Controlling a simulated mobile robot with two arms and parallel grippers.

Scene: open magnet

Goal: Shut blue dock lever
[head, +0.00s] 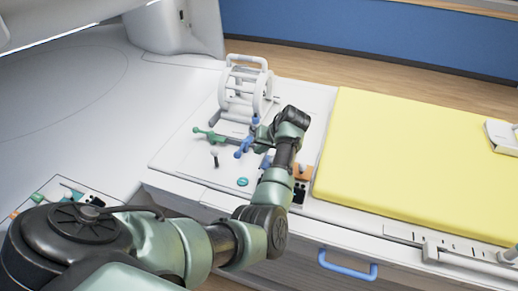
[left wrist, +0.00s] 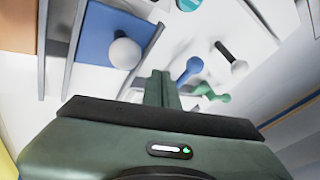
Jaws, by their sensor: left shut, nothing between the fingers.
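The blue dock lever (head: 243,149) stands on the white panel beside the table, and it also shows in the left wrist view (left wrist: 190,69) right of my fingers. My left gripper (head: 258,140) is at the lever's right side in the head view, with its fingers partly hidden by my wrist. In the left wrist view its fingers (left wrist: 161,88) are together and hold nothing. A small gap seems to lie between them and the lever, but I cannot tell whether they touch. My right gripper is not in view.
A green lever (head: 206,133) and a dark, light-tipped lever (head: 215,159) stand close to the blue one. A white wheel frame (head: 241,90) rises behind. A teal button (head: 242,182) sits in front. A yellow pad (head: 405,160) lies to the right.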

